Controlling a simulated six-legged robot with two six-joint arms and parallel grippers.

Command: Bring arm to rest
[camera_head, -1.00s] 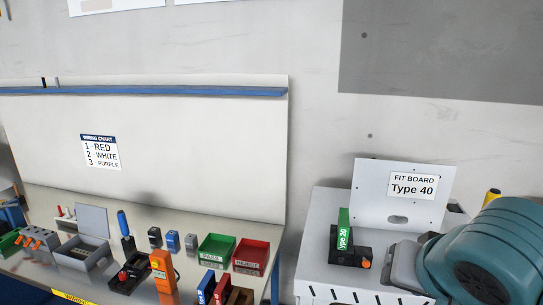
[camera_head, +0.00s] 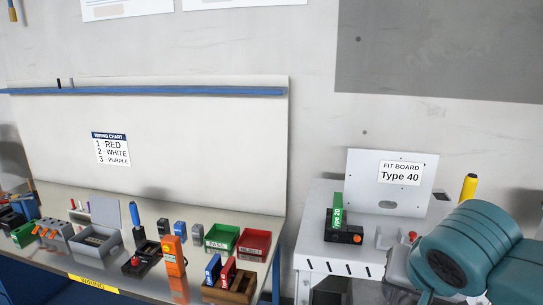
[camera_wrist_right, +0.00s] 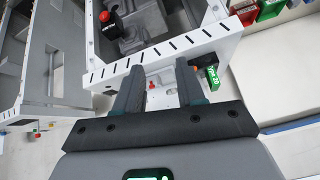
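My right arm (camera_head: 465,250) comes in from the lower right of the head view, over the right side of the white cabinet (camera_head: 318,250); its fingertips do not show there. In the right wrist view my right gripper (camera_wrist_right: 160,82) has its two fingers well apart, with nothing between them. The cabinet's slotted edge (camera_wrist_right: 165,48) lies beyond the fingers. My left gripper is not in view.
A green Type 20 block (camera_head: 338,212) stands in a black holder (camera_head: 345,234) on the cabinet, before a Type 40 fit board (camera_head: 365,190). A bench at left carries a green bin (camera_head: 221,238), a red bin (camera_head: 252,243) and an orange meter (camera_head: 174,258).

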